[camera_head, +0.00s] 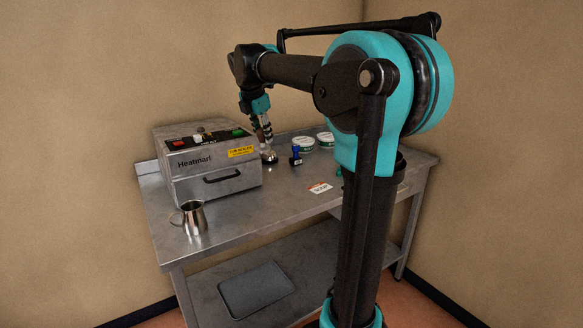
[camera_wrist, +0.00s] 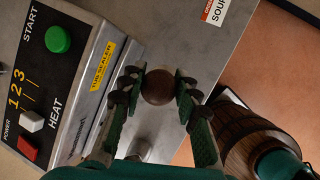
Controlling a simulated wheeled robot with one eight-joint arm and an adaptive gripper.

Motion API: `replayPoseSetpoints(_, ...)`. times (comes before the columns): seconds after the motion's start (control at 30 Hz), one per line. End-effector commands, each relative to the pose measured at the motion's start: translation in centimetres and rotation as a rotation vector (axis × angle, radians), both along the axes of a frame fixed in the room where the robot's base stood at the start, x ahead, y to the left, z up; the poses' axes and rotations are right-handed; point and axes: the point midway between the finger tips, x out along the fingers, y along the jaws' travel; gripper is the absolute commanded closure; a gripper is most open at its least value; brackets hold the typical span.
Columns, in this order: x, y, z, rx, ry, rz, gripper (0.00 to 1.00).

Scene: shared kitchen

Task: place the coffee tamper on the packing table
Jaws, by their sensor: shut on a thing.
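The coffee tamper (camera_wrist: 157,87) shows its round brown wooden knob between my gripper's fingers in the wrist view. My gripper (camera_wrist: 158,92) is shut on the knob. In the head view my gripper (camera_head: 264,135) points down beside the right end of the sealer, with the tamper's shiny metal base (camera_head: 269,157) below it. The base is at or just above the steel packing table (camera_head: 262,215); I cannot tell whether it touches. In the wrist view the knob hides the base.
The Heatmarl sealer (camera_head: 215,172) stands close on the left. A blue-handled item (camera_head: 296,156) and white tubs (camera_head: 303,144) are to the right. A steel pitcher (camera_head: 194,218) stands front left. A label card (camera_head: 320,188) lies near the front edge. The middle front is bare.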

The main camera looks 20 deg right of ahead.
Motion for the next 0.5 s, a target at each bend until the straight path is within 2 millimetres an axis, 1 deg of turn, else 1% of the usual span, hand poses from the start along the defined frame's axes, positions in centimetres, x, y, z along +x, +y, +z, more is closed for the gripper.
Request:
replayPoseSetpoints(0.07,0.0,0.0,-1.0,0.000,0.000,0.000,1.00)
replayPoseSetpoints(0.17,0.0,0.0,-3.0,0.000,0.000,0.000,1.00)
replayPoseSetpoints(0.5,0.0,0.0,-11.4,0.000,0.000,0.000,1.00)
